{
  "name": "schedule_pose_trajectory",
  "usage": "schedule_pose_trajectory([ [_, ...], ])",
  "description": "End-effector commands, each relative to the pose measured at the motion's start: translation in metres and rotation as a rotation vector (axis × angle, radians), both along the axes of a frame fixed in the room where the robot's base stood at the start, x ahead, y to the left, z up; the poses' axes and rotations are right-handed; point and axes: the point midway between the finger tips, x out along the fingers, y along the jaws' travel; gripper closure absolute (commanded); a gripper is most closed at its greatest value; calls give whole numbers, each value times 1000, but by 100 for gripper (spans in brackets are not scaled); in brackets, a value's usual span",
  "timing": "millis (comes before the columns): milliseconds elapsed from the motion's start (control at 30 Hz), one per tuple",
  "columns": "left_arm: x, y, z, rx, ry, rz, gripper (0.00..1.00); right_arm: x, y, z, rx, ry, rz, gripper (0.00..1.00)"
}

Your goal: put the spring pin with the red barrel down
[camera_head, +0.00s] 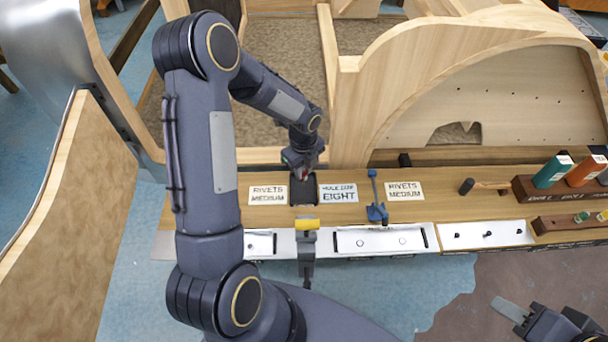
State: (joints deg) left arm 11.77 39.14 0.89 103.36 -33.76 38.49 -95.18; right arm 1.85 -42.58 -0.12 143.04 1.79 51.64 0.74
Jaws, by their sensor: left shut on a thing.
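The rest of the pin is hidden by the gripper and too small to make out. I cannot tell whether the pin touches the tray. My right gripper (524,316) is at the bottom right corner, partly cut off, away from the bench.
A yellow-topped tool (307,225) and a blue tool (377,212) stand nearby. White trays (385,240) line the front edge. Bottles (552,171) stand right. Curved wooden frames (350,90) rise behind.

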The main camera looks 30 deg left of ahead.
Motion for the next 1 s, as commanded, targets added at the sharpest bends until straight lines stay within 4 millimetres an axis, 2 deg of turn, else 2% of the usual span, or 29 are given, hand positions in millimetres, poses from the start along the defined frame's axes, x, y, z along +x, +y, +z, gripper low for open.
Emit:
schedule_pose_trajectory([
  [233,-1,0,-32,0,2,-1,100,0,0,4,0,0,0,62],
  [633,0,0,-40,0,0,-1,100,0,0,0,0,0,0,62],
  [667,0,0,-39,0,0,-1,77,0,0,1,0,0,0,62],
  [800,0,0,-38,0,0,0,59,0,0,2,0,0,0,62],
  [1000,0,0,-38,0,0,0,58,0,0,2,0,0,0,62],
])
